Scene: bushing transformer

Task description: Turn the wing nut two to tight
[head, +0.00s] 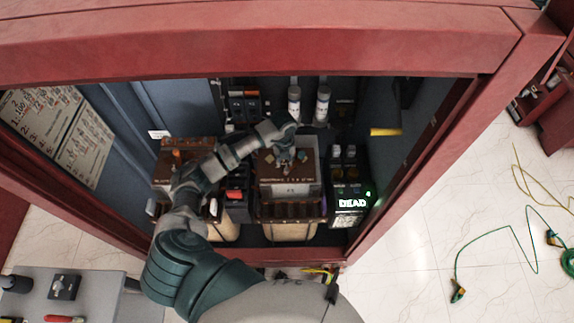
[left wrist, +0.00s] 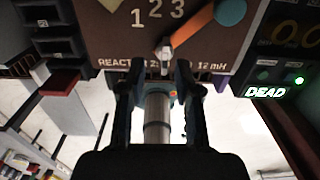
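In the left wrist view, a small pale metal wing nut (left wrist: 164,50) stands on a brown panel (left wrist: 120,50) marked "1 2 3" and "REACTOR 2". The inner end of an orange bar (left wrist: 192,25) lies beside it. My left gripper (left wrist: 160,68) is open, with a finger on either side just short of the nut; I cannot tell whether either touches it. In the head view my left gripper (head: 285,150) hangs over the middle brown-topped unit (head: 288,180) in the cabinet. The nut is too small to make out there. My right gripper is not in view.
The red cabinet frame (head: 250,55) surrounds the opening. Two white cylinders (head: 322,103) stand behind the gripper. A black meter reading "DEAD" (head: 350,202) is to the right, another brown unit (head: 185,150) to the left. A grey bench (head: 100,290) is at lower left.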

